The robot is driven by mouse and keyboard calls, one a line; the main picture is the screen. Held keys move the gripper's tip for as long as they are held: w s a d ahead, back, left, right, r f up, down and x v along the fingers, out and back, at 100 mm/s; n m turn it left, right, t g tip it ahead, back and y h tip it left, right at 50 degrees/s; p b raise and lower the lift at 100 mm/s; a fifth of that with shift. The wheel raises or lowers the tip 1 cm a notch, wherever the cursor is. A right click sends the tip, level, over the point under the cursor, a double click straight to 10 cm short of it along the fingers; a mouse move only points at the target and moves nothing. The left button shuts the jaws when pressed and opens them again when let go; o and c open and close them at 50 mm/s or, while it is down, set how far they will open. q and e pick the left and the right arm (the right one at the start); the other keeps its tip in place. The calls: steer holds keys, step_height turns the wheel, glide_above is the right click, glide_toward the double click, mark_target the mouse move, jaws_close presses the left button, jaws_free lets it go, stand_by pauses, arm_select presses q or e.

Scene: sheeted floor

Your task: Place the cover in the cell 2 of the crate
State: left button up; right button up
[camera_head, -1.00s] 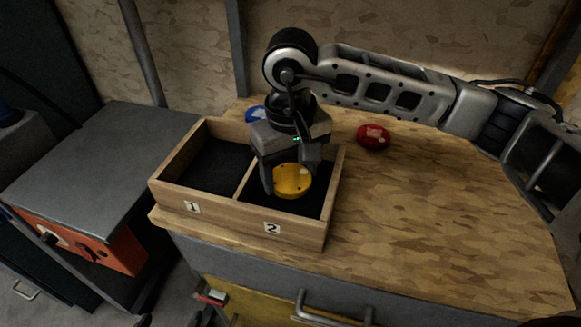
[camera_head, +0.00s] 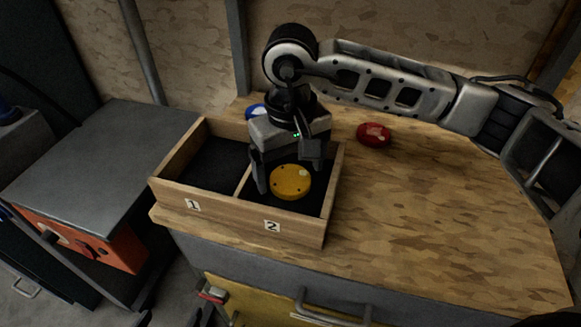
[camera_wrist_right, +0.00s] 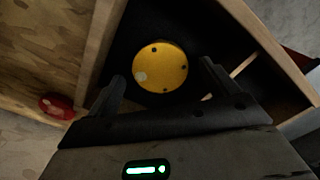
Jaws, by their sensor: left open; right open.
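The crate (camera_head: 250,223) is a wooden box with two black-lined cells, labelled 1 on the left and 2 on the right. The cover, a round yellow disc (camera_head: 291,182) with small dark holes, lies flat in cell 2; it also shows in the right wrist view (camera_wrist_right: 160,66). My right gripper (camera_head: 285,182) is over cell 2, pointing down, open, its fingers apart on either side of the cover. In the wrist view there are gaps between the fingers and the disc. Only dark tips of my left gripper (camera_head: 172,318) show at the bottom edge, apart and empty.
A red round object (camera_head: 374,134) lies on the wooden tabletop (camera_head: 440,220) right of the crate. A blue one (camera_head: 257,112) is behind the crate, partly hidden by my right arm. Cell 1 (camera_head: 213,165) is empty. A grey cabinet (camera_head: 100,150) stands at left.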

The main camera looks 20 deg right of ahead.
mark_target(290, 178)
step_height(290, 178, up, 11)
steer(key=shift+r+b, duration=0.15)
steer(key=shift+b, duration=0.2)
